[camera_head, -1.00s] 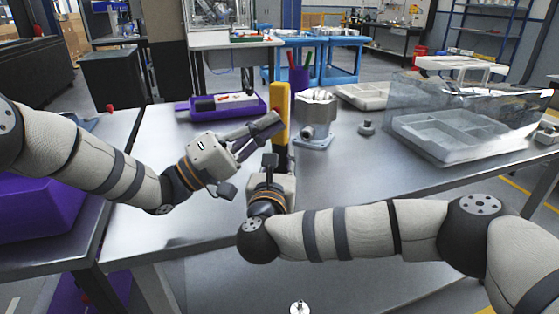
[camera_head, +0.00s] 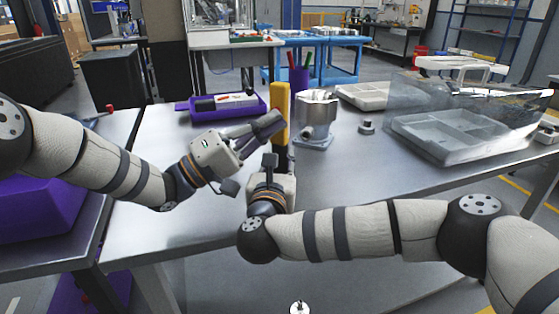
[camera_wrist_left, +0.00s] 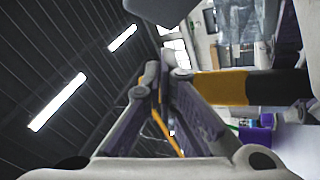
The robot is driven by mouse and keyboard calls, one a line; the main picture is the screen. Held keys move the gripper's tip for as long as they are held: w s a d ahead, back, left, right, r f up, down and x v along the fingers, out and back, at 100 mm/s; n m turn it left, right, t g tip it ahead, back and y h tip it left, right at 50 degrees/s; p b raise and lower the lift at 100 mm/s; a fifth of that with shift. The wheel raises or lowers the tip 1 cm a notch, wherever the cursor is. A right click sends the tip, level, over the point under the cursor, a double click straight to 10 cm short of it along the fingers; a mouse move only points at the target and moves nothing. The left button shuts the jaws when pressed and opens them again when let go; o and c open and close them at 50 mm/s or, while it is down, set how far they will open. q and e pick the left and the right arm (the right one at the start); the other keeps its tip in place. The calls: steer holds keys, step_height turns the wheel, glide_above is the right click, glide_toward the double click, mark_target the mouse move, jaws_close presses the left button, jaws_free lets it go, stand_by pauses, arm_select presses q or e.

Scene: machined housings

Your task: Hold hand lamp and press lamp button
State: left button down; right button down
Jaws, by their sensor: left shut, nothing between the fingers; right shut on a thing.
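The hand lamp (camera_head: 281,104) is a yellow bar with a dark lower part, standing upright over the table. My right gripper (camera_head: 272,164) is shut on its lower part; the fingers partly hide the grip. My left gripper (camera_head: 274,121) is shut and empty, its fingertips at the left side of the lamp's yellow part. I cannot tell whether they touch it. In the left wrist view the lamp (camera_wrist_left: 225,87) lies sideways, right of the closed fingers (camera_wrist_left: 160,75). The lamp button cannot be made out.
A machined metal housing (camera_head: 316,112) stands just right of the lamp. A purple tray (camera_head: 183,107) with items lies behind my left gripper. A small dark knob (camera_head: 366,126) and a clear-covered grey tray (camera_head: 440,150) are on the right. The table front (camera_head: 330,190) is bare.

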stand_by(0.6)
arm_select(q)
steer(key=shift+s+a, duration=0.2)
steer(key=shift+s, duration=0.25)
steer(key=s+a, duration=0.2)
steer(key=s, duration=0.3)
steer(key=shift+s+a, duration=0.25)
steer(key=shift+a, duration=0.05)
arm_select(e)
steer(key=c, duration=1.2)
jaws_free()
steer(key=shift+c, duration=0.2)
